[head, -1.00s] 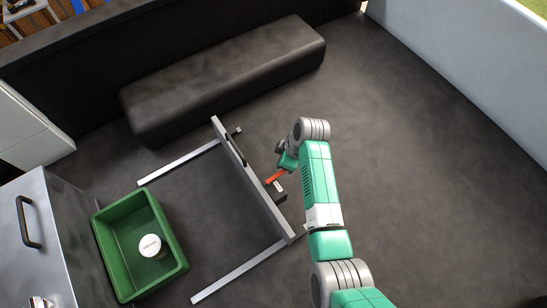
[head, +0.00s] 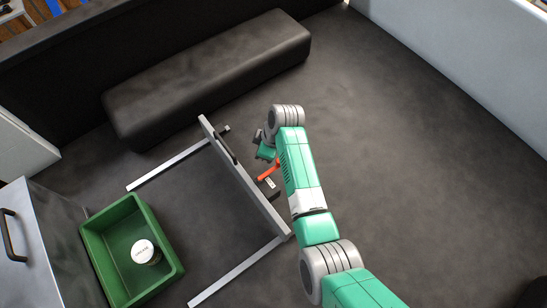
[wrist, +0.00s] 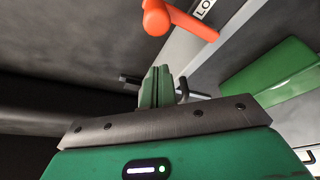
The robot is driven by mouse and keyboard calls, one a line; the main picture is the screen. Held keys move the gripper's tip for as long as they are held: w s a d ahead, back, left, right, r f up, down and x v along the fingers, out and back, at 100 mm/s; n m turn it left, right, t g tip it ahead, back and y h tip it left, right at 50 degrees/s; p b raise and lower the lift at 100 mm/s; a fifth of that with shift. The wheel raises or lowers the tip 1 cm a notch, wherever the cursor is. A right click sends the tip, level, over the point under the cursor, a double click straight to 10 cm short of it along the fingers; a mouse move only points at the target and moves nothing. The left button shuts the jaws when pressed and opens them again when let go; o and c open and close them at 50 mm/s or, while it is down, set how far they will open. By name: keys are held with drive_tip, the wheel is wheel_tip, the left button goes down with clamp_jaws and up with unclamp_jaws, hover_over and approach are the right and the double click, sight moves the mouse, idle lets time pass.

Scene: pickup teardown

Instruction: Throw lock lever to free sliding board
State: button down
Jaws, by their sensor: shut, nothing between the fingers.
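The orange lock lever (head: 268,171) juts from a small dark lock block (head: 271,189) on the right face of the grey sliding board (head: 245,181). In the wrist view the lever (wrist: 182,20) is at the top, its rounded end toward the left, beside a partly cut-off white label (wrist: 204,8). My gripper (head: 264,148) is just above the lever in the head view. In the wrist view its green fingers (wrist: 158,75) are together, empty, with a visible gap to the lever. The fingertips are small and partly hidden in the head view.
Two pale rails (head: 172,163) (head: 236,271) run left from the board. A green bin (head: 172,245) holding a white-topped can (head: 143,252) stands at lower left by a grey cabinet (head: 35,265). A long dark bench (head: 215,75) lies behind. The floor at right is clear.

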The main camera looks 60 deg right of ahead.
drive_tip(key=v, duration=1)
drive_tip(key=shift+a, duration=0.35)
drive_tip(key=w+a+r+t+h+p, duration=0.1)
drive_tip(key=w+a+r+t+h, duration=0.25)
drive_tip(key=r, duration=0.55)
drive_tip(key=w+a+r+m+t+p, duration=0.1)
drive_tip(key=w+a+r+t, duration=0.1)
drive_tip(key=w+a+r, duration=0.4)
drive_tip(key=w+a+r+t+h+p, duration=0.1)
drive_tip(key=w+a+r+t+h, duration=0.1)
drive_tip(key=w+r, duration=0.7)
drive_tip(key=s+a+r+t, duration=0.1)
drive_tip(key=a+r+t, duration=0.2)
drive_tip(key=a+r, duration=0.55)
drive_tip(key=s+a+r+t, duration=0.1)
drive_tip(key=a+r+t, duration=0.35)
drive_tip(key=r, duration=0.65)
drive_tip(key=s+a+r+m+t+y+p, duration=0.1)
drive_tip(key=s+a+r+t+y, duration=0.2)
drive_tip(key=s+a+r, duration=0.4)
drive_tip(key=s+a+r+t+y+p, duration=0.1)
drive_tip(key=s+a+r+t+y, duration=0.15)
drive_tip(key=s+a+r, duration=0.45)
wheel_tip(320, 180, down, 24)
drive_tip(key=w+b, duration=0.2)
drive_tip(key=b, duration=2.4)
drive_tip(key=shift+w+a+t+h+b, duration=0.25)
drive_tip(key=shift+w+t+h+b, duration=0.05)
drive_tip(key=shift+t+h+b, duration=0.1)
